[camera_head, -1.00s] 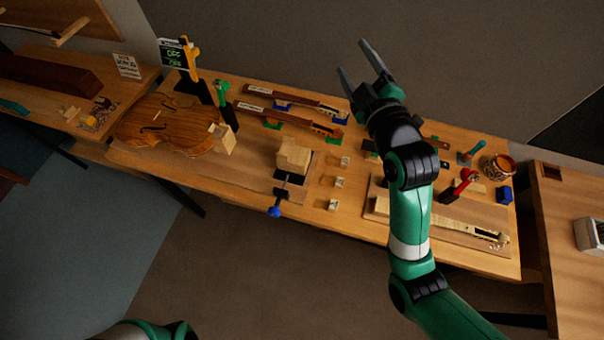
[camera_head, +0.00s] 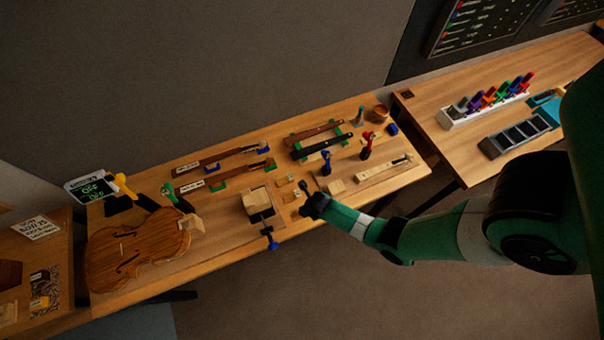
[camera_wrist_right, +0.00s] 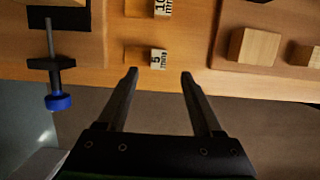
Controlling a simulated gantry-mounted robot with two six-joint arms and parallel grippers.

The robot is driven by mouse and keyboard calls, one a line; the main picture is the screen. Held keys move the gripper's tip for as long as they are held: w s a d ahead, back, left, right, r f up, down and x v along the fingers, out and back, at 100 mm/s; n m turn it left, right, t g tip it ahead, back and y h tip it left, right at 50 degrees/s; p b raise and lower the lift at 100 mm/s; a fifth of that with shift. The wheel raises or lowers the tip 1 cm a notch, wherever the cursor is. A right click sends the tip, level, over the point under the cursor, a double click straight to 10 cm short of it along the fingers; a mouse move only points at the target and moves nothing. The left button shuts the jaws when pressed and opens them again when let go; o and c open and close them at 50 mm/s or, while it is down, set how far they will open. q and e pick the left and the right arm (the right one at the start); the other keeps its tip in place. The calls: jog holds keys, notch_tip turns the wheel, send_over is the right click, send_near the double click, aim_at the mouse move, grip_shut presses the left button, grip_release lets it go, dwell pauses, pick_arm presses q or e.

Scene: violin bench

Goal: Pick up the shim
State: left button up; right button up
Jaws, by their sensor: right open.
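The small shim blocks are pale wood with printed white labels. In the right wrist view, one marked 5 mm (camera_wrist_right: 158,59) lies near the bench's front edge, and one marked 10 mm (camera_wrist_right: 162,8) lies farther back, cut by the top of the picture. My right gripper (camera_wrist_right: 159,76) is open and empty. Its fingertips are just short of the 5 mm block, one toward each side of it, with no contact visible. In the head view, my right gripper (camera_head: 309,188) is low at the bench front beside the small blocks (camera_head: 281,183). My left gripper is out of view.
A clamp with a blue knob (camera_wrist_right: 59,102) stands left of the gripper. A larger wood block (camera_wrist_right: 254,46) lies on a board to the right. The violin (camera_head: 135,250) is at the bench's left end. A blue upright tool (camera_head: 326,160) stands behind the right gripper.

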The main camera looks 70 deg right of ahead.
jog(key=b+x, duration=0.6)
jog(key=shift+w+f, duration=0.15)
grip_shut()
